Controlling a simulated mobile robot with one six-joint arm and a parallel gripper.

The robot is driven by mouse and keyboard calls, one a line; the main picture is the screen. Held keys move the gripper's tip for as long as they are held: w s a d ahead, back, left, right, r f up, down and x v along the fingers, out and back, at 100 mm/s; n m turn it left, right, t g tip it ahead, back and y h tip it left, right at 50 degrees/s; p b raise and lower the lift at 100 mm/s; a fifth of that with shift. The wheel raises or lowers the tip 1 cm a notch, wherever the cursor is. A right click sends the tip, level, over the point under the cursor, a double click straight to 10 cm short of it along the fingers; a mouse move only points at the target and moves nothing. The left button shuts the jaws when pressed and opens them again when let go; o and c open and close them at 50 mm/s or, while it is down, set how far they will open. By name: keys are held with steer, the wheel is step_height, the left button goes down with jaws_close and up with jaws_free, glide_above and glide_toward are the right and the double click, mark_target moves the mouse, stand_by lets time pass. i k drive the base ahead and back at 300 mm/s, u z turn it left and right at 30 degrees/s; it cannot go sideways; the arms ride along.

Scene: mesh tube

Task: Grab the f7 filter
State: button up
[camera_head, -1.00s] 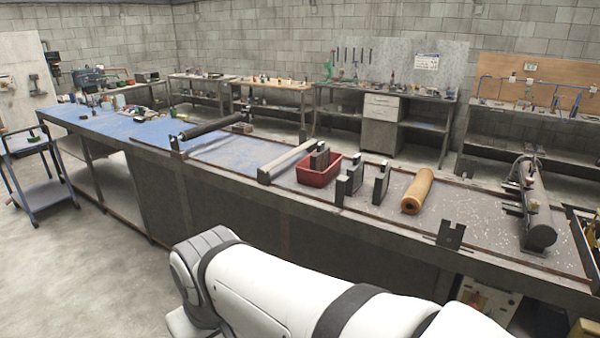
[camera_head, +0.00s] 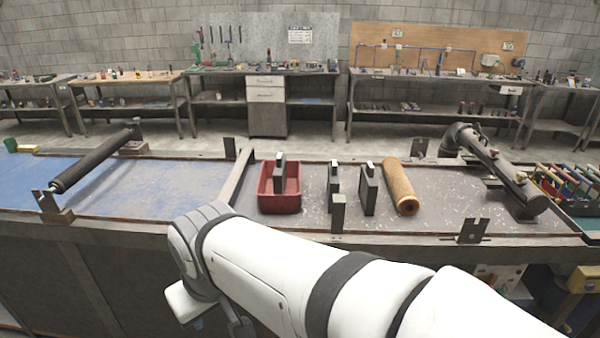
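No label reading f7 can be made out, so I cannot tell which thing is the f7 filter. An orange-tan mesh tube (camera_head: 399,187) lies on the bench, pointing away from me. Left of it stand two dark upright plate-like blocks with pale tops, a right one (camera_head: 369,193) and a left one (camera_head: 333,187). A similar block (camera_head: 279,172) stands at the red bin (camera_head: 279,203). My white arm crosses the lower middle, in front of the bench. My gripper's fingers do not show.
The long bench (camera_head: 450,212) has a raised front edge with metal brackets, one (camera_head: 472,231) right of the tube. A dark pipe device (camera_head: 500,170) stands at right. A black roller (camera_head: 95,160) lies at left over the blue surface. Bare bench surrounds the tube's right side.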

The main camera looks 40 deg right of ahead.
mark_target(332, 185)
steer(key=z, duration=0.65)
steer(key=i, duration=1.05)
steer(key=z, duration=0.8)
steer(key=k, duration=0.65)
steer(key=z, duration=0.2)
steer(key=i, duration=0.75)
steer(key=u, duration=0.1)
